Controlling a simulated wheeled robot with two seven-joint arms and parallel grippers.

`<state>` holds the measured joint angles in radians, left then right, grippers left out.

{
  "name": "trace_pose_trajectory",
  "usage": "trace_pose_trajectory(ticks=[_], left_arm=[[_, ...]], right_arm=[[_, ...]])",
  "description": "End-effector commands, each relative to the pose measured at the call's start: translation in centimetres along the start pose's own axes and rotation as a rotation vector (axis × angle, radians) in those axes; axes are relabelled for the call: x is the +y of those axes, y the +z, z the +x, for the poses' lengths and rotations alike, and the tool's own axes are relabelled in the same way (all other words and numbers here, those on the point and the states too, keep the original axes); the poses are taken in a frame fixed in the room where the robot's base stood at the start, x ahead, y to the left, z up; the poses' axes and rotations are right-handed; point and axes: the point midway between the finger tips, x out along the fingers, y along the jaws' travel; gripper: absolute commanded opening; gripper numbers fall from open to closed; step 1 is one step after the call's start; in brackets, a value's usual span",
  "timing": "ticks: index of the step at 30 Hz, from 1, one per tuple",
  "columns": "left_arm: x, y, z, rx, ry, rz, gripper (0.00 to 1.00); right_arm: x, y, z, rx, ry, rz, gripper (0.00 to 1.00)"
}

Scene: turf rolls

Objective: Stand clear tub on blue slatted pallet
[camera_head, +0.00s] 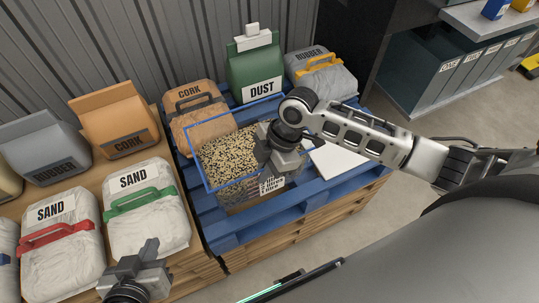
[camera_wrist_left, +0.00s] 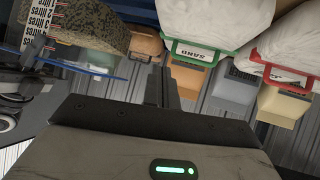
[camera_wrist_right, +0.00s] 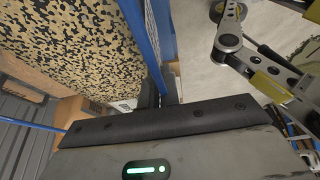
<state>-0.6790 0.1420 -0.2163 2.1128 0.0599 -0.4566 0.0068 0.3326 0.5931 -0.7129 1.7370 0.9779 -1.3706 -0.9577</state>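The clear tub (camera_head: 225,160) has a blue rim and holds speckled black-and-tan granules. In the head view it is over the front of the blue slatted pallet (camera_head: 222,238), looking roughly level; whether its base touches the slats is hard to tell. My right gripper (camera_head: 270,165) is at the tub's right rim. In the right wrist view the blue rim (camera_wrist_right: 138,28) runs between its fingers (camera_wrist_right: 160,92), which look closed on it. My left gripper (camera_head: 148,250) is apart from the tub, lower left near the sand bags. Its fingers (camera_wrist_left: 166,88) look together and empty.
A brown cork bag (camera_head: 200,115), green dust bag (camera_head: 255,75) and grey rubber bag (camera_head: 322,75) stand at the pallet's back. A white flat piece (camera_head: 335,160) lies right of the tub. Open floor (camera_head: 400,225) is at right.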

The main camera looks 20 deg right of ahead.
Motion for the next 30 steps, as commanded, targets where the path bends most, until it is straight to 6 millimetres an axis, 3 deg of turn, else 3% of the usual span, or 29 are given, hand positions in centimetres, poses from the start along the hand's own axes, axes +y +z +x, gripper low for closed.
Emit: trace_pose_trajectory(ticks=[3, 16, 28, 30], left_arm=[[0.0, 0.1, 0.2, 0.005, 0.002, -0.003, 0.0], [0.1, -0.2, 0.3, 0.022, 0.009, -0.013, 0.0], [0.1, -0.1, 0.2, 0.021, 0.009, -0.016, 0.0], [0.1, -0.1, 0.2, 0.022, 0.009, -0.017, 0.0]], right_arm=[[0.1, 0.8, 2.1, 0.003, 0.003, 0.001, 0.0], [0.1, 2.6, 6.6, 0.002, 0.006, 0.002, 0.0], [0.1, 2.9, 7.2, 0.001, 0.007, 0.0, 0.0], [0.0, 3.0, 7.3, -0.001, 0.002, 0.003, 0.17]])
